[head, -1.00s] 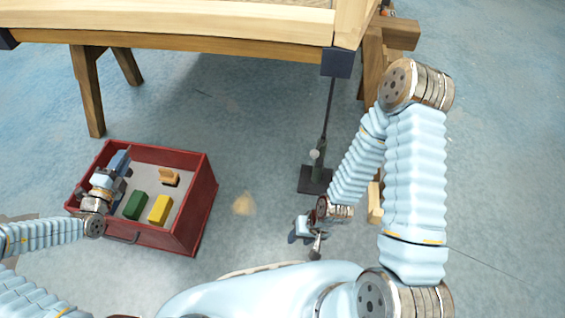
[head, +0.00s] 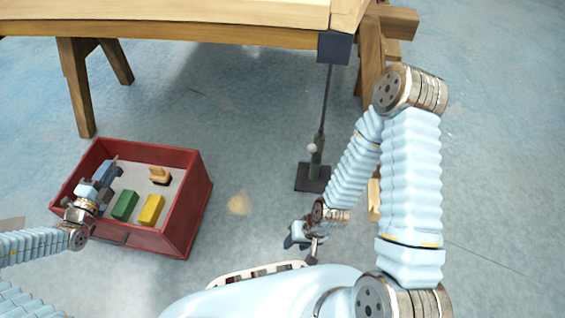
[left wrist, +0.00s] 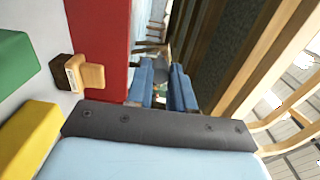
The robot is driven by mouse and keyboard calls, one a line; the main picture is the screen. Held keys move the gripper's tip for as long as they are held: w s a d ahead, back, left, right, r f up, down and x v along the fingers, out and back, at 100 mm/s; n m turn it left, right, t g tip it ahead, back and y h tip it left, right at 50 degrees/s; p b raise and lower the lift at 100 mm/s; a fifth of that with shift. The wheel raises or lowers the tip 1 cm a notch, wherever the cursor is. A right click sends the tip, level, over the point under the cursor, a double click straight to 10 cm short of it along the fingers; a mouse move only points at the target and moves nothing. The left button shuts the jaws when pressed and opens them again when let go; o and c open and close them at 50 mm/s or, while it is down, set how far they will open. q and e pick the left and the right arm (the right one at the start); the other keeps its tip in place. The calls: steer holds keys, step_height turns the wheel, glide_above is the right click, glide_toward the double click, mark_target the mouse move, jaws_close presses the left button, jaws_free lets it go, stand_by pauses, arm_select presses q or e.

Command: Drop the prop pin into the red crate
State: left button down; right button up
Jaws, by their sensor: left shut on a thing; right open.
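The red crate (head: 192,210) stands on the floor at the left of the head view. Its red wall (left wrist: 98,40) shows in the left wrist view. My left gripper (head: 106,174) is over the left part of the crate. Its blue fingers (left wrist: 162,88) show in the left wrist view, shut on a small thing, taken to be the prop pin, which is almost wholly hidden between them. My right gripper (head: 300,243) is open and empty, low over the floor right of the crate.
The crate holds a green block (head: 125,206), a yellow block (head: 151,210) and a small orange-brown wooden piece (head: 160,175). A wooden frame (head: 180,30) on trestle legs stands behind. A thin prop stand (head: 312,177) is near my right arm.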

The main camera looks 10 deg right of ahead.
arm_select(q)
steer(key=c, duration=0.9)
jaws_free()
steer(key=p+v, duration=0.2)
steer(key=v, duration=1.1)
steer(key=shift+s, duration=0.4)
steer(key=shift+s+a, duration=0.1)
